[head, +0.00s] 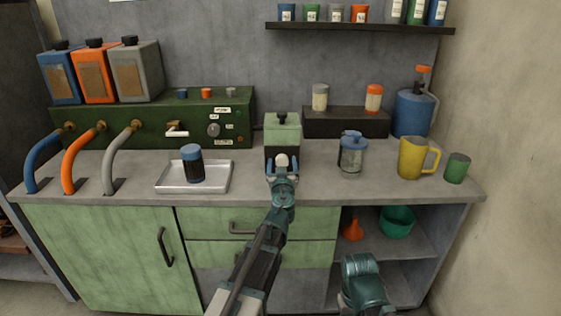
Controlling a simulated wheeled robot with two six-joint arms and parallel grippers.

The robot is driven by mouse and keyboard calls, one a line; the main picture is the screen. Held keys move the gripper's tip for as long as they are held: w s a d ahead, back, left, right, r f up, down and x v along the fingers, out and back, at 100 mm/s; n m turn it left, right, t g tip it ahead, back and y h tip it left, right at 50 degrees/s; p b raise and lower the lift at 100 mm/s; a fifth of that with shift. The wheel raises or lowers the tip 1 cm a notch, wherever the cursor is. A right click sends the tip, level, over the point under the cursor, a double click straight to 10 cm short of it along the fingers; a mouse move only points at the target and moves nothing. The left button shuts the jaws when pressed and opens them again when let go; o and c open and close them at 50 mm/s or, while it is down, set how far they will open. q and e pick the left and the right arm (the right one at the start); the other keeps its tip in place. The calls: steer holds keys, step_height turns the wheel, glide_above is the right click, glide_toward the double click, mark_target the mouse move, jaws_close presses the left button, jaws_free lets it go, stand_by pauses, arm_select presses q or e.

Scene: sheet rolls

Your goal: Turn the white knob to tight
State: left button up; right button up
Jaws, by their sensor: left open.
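A round white knob (282,160) shows at the front of a small green box (283,131) with a dark lower front and a black cap on top. My left gripper (282,168) is open, with one finger on each side of the white knob in the picture. I cannot tell whether the fingers touch it. The gripper hides the knob's lower part and its mounting. Any mark for tight or loose is not readable. Part of my right arm shows at the lower right, but its gripper does not.
A metal tray (222,177) with a dark blue jar (192,163) stands left of my left gripper. A lidded clear jar (351,157) and a yellow mug (413,158) stand to the right. Behind, a green panel (235,110) carries a white lever and a grey dial.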

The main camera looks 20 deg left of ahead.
arm_select(q)
steer(key=shift+w+a, duration=0.15)
steer(key=shift+w, duration=0.25)
jaws_close()
